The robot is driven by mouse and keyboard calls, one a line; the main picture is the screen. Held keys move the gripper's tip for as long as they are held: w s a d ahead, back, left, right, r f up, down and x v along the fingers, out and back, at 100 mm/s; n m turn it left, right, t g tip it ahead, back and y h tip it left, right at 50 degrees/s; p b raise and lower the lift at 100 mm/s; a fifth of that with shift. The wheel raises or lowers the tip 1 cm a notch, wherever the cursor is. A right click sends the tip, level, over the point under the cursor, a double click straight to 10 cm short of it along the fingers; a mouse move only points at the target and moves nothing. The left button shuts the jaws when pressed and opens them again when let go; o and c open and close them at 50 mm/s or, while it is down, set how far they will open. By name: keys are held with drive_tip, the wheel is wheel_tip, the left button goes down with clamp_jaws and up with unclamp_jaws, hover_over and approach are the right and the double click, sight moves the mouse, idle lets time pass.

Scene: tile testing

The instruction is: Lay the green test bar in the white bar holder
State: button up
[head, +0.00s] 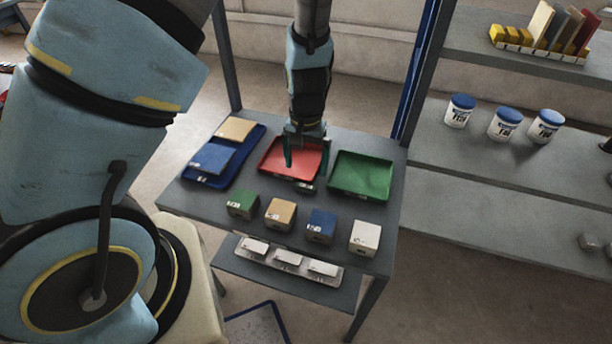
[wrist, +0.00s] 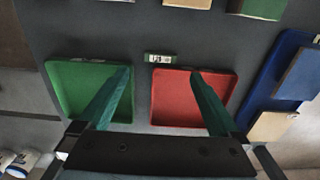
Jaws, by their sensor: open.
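The green test bar (head: 305,187) is a small green bar with a white label, lying on the dark grey table just in front of the red tray. It also shows in the wrist view (wrist: 158,58), between the fingertips' directions and beyond them. My gripper (head: 307,163) hangs fingers down above the red tray, open and empty. In the wrist view my gripper (wrist: 161,76) has its teal fingers wide apart. A long white holder (head: 290,270) with several white raised parts sits on the lower shelf; it looks like the bar holder. The wrist view does not show it.
The red tray (head: 275,164) and green tray (head: 362,173) lie at the back, with a blue tray (head: 246,156) holding flat tiles at left. Green (head: 243,204), tan (head: 280,213), blue (head: 321,225) and white (head: 365,236) blocks line the table's front. Shelves (head: 460,170) stand right.

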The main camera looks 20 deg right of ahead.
wheel_tip(320, 180, up, 5)
